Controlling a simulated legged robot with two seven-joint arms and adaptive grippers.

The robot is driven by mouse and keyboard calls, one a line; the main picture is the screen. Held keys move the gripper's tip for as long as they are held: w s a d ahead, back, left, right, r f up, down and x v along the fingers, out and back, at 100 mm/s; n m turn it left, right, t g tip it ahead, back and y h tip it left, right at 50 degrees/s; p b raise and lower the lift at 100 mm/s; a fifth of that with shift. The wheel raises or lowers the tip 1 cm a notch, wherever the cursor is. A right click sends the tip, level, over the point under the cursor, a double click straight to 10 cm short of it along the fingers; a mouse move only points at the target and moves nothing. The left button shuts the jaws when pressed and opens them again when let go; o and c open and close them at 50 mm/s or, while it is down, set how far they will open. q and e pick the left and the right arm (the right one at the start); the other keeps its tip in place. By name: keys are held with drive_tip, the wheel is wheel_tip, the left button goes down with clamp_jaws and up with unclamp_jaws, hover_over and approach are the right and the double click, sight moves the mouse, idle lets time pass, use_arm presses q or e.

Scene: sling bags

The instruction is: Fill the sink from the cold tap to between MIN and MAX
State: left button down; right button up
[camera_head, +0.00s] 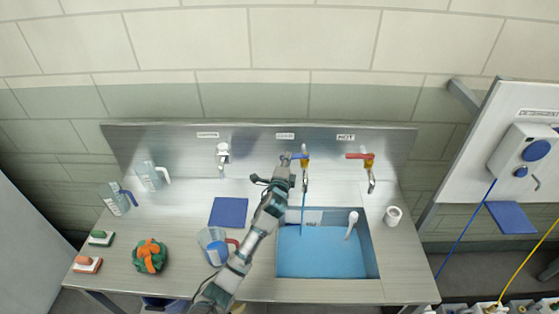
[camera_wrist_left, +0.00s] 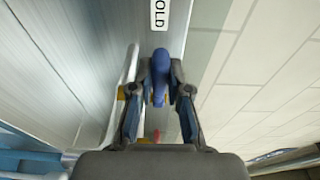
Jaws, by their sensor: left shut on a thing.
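The sink (camera_head: 374,268) is set into the steel counter and holds light blue water (camera_head: 322,256). A thin blue stream (camera_head: 303,202) falls into it from the cold tap (camera_head: 305,160). MIN and MAX marks cannot be read at this size, so the level against them is unclear. My left gripper (camera_head: 286,164) reaches up to the cold tap and is shut on its blue lever. In the left wrist view the blue lever (camera_wrist_left: 160,68) lies between the fingertips (camera_wrist_left: 158,92), under a partly visible COLD label (camera_wrist_left: 159,14). My right gripper is not in view.
The red-handled hot tap (camera_head: 362,157) stands right of the cold tap. A white-handled brush (camera_head: 351,224) leans in the sink. A jug (camera_head: 213,243) and blue cloth (camera_head: 229,212) lie left of my arm. A white roll (camera_head: 393,215) stands right of the sink.

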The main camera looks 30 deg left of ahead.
use_arm(q)
drive_tip(key=shift+s+d+f+n+g+y, duration=0.1)
drive_tip(key=shift+s+f+n+g+y, duration=0.15)
drive_tip(key=shift+n+g+y, duration=0.4)
drive_tip(key=shift+t, duration=0.25)
drive_tip(key=c, duration=1.1)
unclamp_jaws()
drive_tip(key=shift+c, duration=0.2)
drive_tip(key=shift+y, duration=0.25)
drive_tip(key=shift+s, duration=0.1)
drive_tip(key=v, duration=1.1)
drive_tip(key=shift+s, duration=0.35)
